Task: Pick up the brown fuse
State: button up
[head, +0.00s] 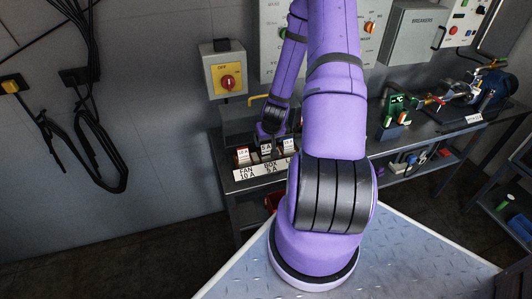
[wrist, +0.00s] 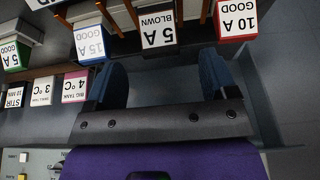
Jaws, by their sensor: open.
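The wrist view looks upside down. A block with a white label reading 5 A BLOWN (wrist: 158,27) sits at its top middle. Its edge looks dark brownish, and I take it as the brown fuse, though its colour is hard to tell. In the head view a matching small block (head: 266,150) stands in the middle of a row, just below my gripper (head: 272,138). In the wrist view my gripper (wrist: 161,74) is open, with its two blue fingers apart and nothing between them. The 5 A BLOWN block lies beyond the fingertips, roughly in line with the gap.
A red-edged 10 A GOOD block (wrist: 236,20) and a blue-edged 15 A GOOD block (wrist: 91,42) flank it. A 5 A GOOD block (wrist: 13,54) is farther left.

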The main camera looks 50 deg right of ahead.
aim_at(266, 144)
jog(key=shift+w+d+x, duration=0.15)
jog(key=shift+x, duration=1.65)
jog(key=shift+w+d+x, duration=0.1)
jog(key=shift+w+x, duration=0.05)
jog(key=shift+x, duration=1.65)
jog(key=shift+r, duration=0.2)
jog(key=shift+c, duration=0.3)
jog(key=c, duration=0.9)
